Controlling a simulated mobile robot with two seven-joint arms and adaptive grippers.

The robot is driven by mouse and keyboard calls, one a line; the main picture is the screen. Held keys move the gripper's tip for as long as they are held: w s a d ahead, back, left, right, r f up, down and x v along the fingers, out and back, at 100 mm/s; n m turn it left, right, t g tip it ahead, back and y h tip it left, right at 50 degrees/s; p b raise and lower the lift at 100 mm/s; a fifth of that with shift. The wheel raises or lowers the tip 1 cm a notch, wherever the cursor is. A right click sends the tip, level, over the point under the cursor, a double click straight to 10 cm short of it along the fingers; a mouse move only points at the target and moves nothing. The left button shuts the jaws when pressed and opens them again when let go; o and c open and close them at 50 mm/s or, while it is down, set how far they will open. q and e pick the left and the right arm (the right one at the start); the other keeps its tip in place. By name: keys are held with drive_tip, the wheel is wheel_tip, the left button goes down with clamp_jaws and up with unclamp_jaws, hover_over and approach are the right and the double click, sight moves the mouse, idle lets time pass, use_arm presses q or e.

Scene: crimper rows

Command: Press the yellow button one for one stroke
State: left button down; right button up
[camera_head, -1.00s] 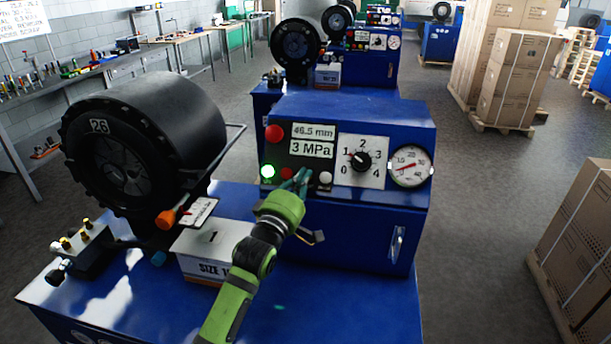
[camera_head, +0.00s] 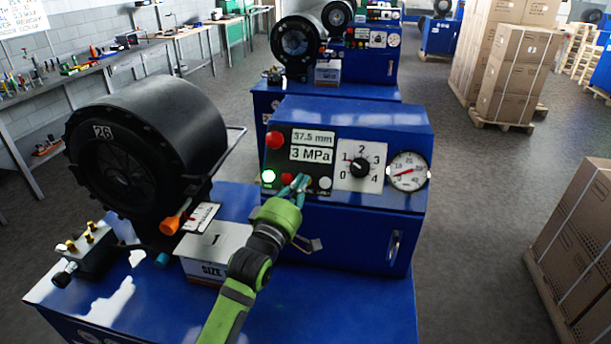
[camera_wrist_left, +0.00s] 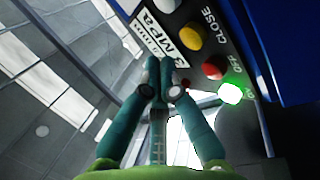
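The near blue crimper's control panel (camera_head: 312,158) faces me. My left gripper (camera_head: 302,181) is at the panel's lower edge, with its teal fingers close together and nothing held between them. The fingers hide the yellow button in the head view. In the left wrist view the yellow button (camera_wrist_left: 191,37) shows beside the CLOSE label, just right of the fingertips (camera_wrist_left: 160,64); whether they touch it I cannot tell. A red button (camera_head: 287,179) and a lit green button (camera_head: 268,177) are to the left, a white one (camera_head: 324,183) to the right. The display (camera_head: 312,139) reads 37.5 mm.
The black crimping head (camera_head: 145,145) marked 26 stands left of the panel. A dial (camera_head: 360,168) and a gauge (camera_head: 408,171) are right of it. A box (camera_head: 212,250) marked 1 lies beside my arm. More blue machines stand behind.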

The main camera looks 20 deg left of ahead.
use_arm(q)
drive_tip(key=s+r+p, duration=0.2)
drive_tip(key=shift+s+d, duration=0.35)
drive_tip(key=shift+s, duration=0.05)
drive_tip(key=shift+f, duration=0.1)
idle(0.9)
